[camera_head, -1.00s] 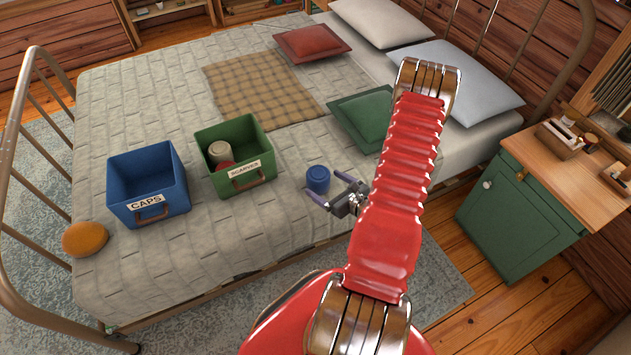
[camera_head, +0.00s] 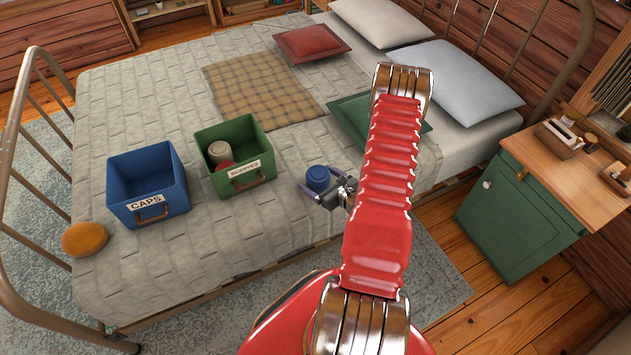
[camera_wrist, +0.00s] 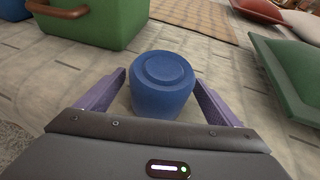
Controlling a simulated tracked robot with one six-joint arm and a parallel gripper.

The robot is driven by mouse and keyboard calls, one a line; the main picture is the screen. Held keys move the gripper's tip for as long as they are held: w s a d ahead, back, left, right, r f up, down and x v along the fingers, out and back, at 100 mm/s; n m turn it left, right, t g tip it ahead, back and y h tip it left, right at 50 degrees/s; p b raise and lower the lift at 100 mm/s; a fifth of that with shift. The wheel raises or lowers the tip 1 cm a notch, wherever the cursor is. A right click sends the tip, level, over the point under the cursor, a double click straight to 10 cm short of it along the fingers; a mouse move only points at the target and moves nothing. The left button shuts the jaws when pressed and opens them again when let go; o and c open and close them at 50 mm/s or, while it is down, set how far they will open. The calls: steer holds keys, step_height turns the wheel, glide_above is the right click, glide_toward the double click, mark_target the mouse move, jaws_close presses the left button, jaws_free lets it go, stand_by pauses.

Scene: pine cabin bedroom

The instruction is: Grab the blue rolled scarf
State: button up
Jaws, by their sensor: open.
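The blue rolled scarf (camera_head: 318,178) stands upright on the bed, to the right of the green bin. It also shows in the wrist view (camera_wrist: 162,84), centred between the fingers. My gripper (camera_head: 320,190) is open, with one finger on each side of the scarf. In the wrist view the purple fingers of my gripper (camera_wrist: 160,100) show a gap on both sides of the scarf. The lower part of the scarf is hidden behind the gripper body.
A green bin (camera_head: 262,178) labelled SCARVES holds a beige and a red roll. A blue bin (camera_head: 120,205) labelled CAPS and an orange cap (camera_head: 85,239) are further left. A green cushion (camera_head: 350,118) lies behind the scarf. The quilt around the scarf is clear.

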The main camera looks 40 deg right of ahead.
steer(key=shift+c, duration=0.2)
steer(key=c, duration=1.2)
steer(key=shift+o, duration=0.2)
steer(key=shift+r, duration=0.15)
steer(key=shift+r, duration=4.85)
